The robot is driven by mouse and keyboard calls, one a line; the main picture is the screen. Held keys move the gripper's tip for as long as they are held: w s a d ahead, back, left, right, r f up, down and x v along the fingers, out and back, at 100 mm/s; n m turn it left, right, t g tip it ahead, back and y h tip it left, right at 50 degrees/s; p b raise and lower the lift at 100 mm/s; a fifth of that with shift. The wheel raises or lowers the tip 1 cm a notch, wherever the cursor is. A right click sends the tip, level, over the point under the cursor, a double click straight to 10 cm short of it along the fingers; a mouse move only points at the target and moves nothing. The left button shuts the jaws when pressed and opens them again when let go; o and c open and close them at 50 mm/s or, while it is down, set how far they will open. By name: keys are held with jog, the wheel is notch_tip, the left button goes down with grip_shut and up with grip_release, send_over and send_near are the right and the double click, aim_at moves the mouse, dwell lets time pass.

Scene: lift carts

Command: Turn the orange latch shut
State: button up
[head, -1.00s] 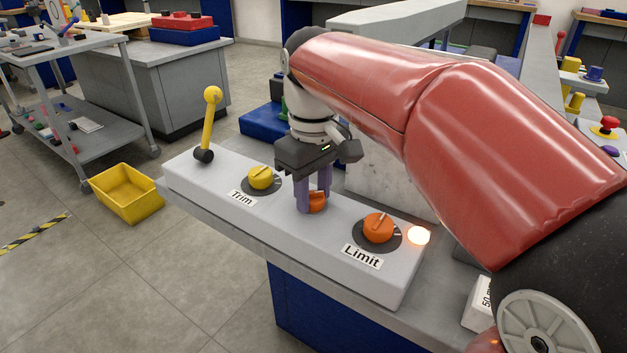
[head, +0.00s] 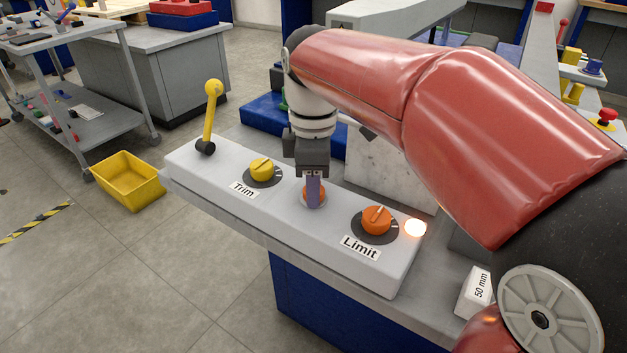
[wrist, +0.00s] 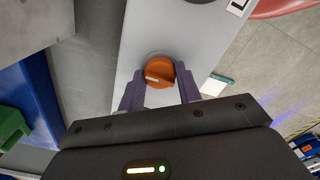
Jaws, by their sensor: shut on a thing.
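The orange latch (head: 306,195) sits on the sloped grey control panel (head: 210,179), between the Trim and Limit dials. In the head view my gripper (head: 315,203) stands over it, pointing down, and hides most of it. In the wrist view the latch (wrist: 159,69) is a round orange knob with a pale mark. The purple fingers of my gripper (wrist: 160,92) lie at its two sides, shut on it. How far the latch is turned is hard to tell.
A yellow Trim dial (head: 262,170) is left of the latch, and an orange Limit dial (head: 376,219) is right of it, beside a glowing lamp (head: 415,228). A yellow-handled lever (head: 209,115) stands at the panel's left end. A yellow bin (head: 127,182) is on the floor.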

jog(key=shift+n, duration=0.3)
jog(key=o, duration=1)
jog(key=shift+r, duration=0.1)
notch_tip(320, 180, up, 8)
jog(key=shift+f, duration=0.2)
jog(key=shift+s, duration=0.1)
